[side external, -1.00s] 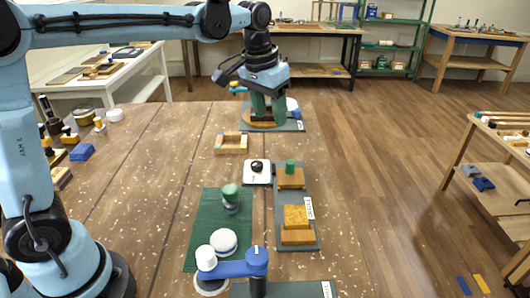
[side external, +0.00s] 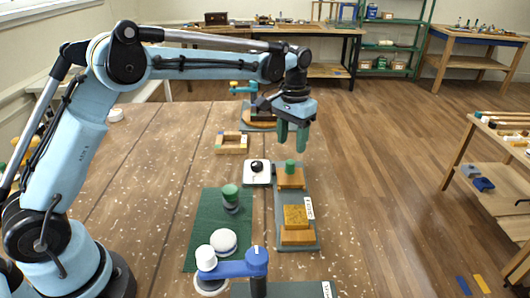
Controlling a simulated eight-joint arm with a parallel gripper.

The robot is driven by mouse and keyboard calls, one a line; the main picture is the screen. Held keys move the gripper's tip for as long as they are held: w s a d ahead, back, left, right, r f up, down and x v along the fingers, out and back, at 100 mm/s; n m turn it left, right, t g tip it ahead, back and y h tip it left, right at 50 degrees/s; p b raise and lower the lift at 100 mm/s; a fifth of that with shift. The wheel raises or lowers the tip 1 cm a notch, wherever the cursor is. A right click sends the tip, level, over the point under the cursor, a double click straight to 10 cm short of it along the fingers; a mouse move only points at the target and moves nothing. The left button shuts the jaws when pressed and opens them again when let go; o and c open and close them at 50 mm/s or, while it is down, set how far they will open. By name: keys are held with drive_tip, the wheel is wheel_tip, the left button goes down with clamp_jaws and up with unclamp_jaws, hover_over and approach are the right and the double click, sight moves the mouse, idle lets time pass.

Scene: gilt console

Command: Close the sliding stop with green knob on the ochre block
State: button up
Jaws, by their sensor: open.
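A grey-green board (side external: 286,207) lies near the right edge of the table, with a white label on its right side. At its far end is a wooden sliding piece (side external: 291,182) with a green knob (side external: 290,165) on top. Nearer on the same board stands the ochre block (side external: 296,214), with a wooden piece (side external: 297,238) in front of it. Bare board shows between the knobbed piece and the ochre block. My gripper (side external: 291,147) is open and empty, fingers down, apparently above the green knob. Its exact height is hard to tell.
A white box with a black knob (side external: 257,168) stands just left of the board. A green mat (side external: 205,230) holds a green-topped grey object (side external: 231,197) and a white dome (side external: 223,242). A blue lever device (side external: 240,268) is in front; a wooden frame (side external: 231,144) lies behind.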

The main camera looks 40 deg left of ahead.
sight(290, 162)
wheel_tip(290, 162, down, 7)
drive_tip(key=shift+r, duration=0.1)
idle(0.3)
clamp_jaws()
